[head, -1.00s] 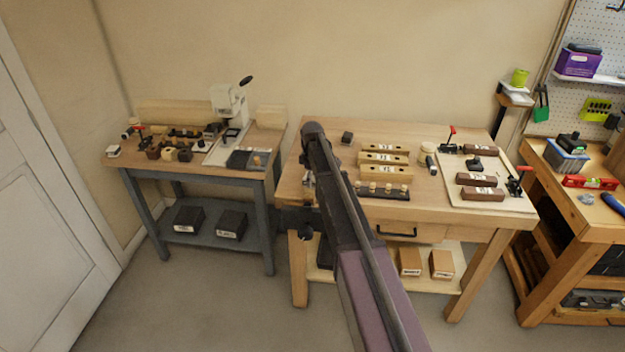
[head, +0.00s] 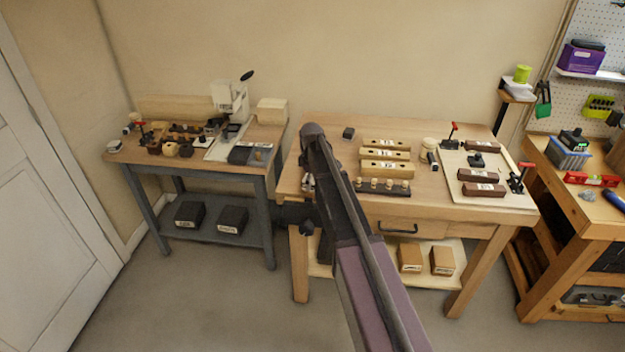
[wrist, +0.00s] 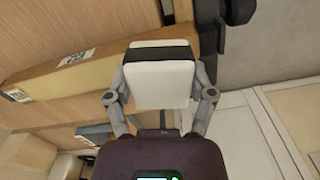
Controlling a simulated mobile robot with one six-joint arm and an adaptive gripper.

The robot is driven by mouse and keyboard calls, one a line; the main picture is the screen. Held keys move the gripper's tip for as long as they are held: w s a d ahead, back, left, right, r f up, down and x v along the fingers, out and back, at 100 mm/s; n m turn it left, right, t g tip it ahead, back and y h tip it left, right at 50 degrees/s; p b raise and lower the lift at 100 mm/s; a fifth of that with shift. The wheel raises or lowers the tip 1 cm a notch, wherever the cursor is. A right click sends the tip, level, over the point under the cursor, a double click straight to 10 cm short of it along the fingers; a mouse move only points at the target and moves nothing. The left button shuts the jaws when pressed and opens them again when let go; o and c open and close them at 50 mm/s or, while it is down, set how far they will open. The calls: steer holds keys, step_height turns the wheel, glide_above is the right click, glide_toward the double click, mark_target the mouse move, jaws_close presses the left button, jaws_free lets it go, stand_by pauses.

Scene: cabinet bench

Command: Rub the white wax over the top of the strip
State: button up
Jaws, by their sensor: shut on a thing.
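My gripper (wrist: 160,92) is shut on the white wax (wrist: 160,84), a pale block with a dark band across its far end, in the wrist view. Its two grey fingers press the block from both sides. A long pale wooden strip (wrist: 70,82) with printed labels lies left of the wax in that view, close to it. I cannot tell whether they touch. In the head view, my arm covers most of the gripper at the left end of the middle bench, and the wax is not clear there. Several pale labelled bars (head: 386,167) lie right of my arm.
The middle bench (head: 440,203) also holds a dark rack with pale pegs (head: 383,186) and a white board (head: 512,196) with brown blocks and red-handled clamps. A grey bench (head: 190,163) with small parts and a press stands left. Floor between the benches is clear.

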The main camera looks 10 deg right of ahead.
mark_target(310, 197)
steer(key=shift+s, duration=0.1)
stand_by(0.3)
steer(key=shift+s+a, duration=0.3)
steer(key=shift+s, duration=0.6)
steer(key=shift+s+a, duration=0.3)
steer(key=shift+s, duration=0.6)
steer(key=shift+w+r+p, duration=0.1)
steer(key=shift+r+p, duration=2.8)
steer(key=shift+r, duration=0.05)
steer(key=shift+r, duration=0.1)
steer(key=shift+r+p, duration=1.4)
steer(key=shift+p, duration=0.15)
steer(key=shift+a, duration=0.1)
